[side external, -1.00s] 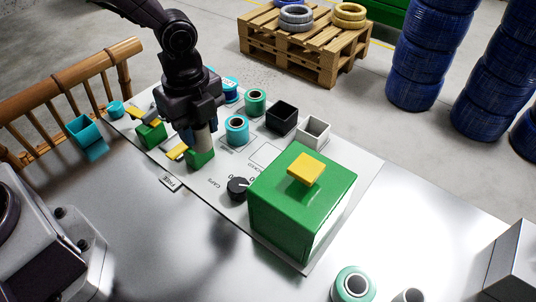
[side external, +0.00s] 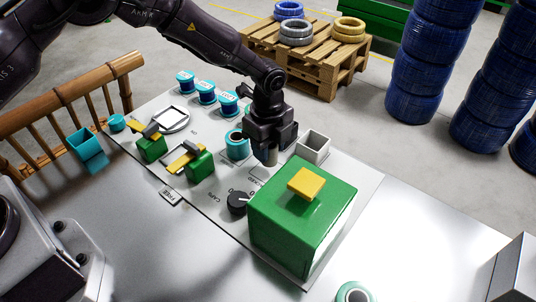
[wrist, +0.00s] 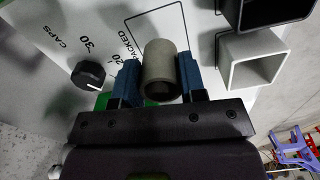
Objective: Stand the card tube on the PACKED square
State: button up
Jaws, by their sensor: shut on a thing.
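My gripper (side external: 267,152) is shut on the grey-brown card tube (wrist: 160,68). The tube is upright between the blue fingers in the wrist view. In the side view the tube's lower part (side external: 271,157) shows below the jaws. The PACKED square (wrist: 184,22) is a thin black outline on the white board, and the tube is over or beside its near edge in the wrist view. In the side view the arm and tube hide part of the square. I cannot tell whether the tube's foot touches the board.
A white open box (side external: 313,146) and a black open box (wrist: 262,12) stand close to the gripper. A teal spool (side external: 237,145) stands to the left.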

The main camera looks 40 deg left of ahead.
jog(key=shift+f, duration=1.45)
jog(key=shift+f, duration=0.15)
jog(key=o, duration=0.9)
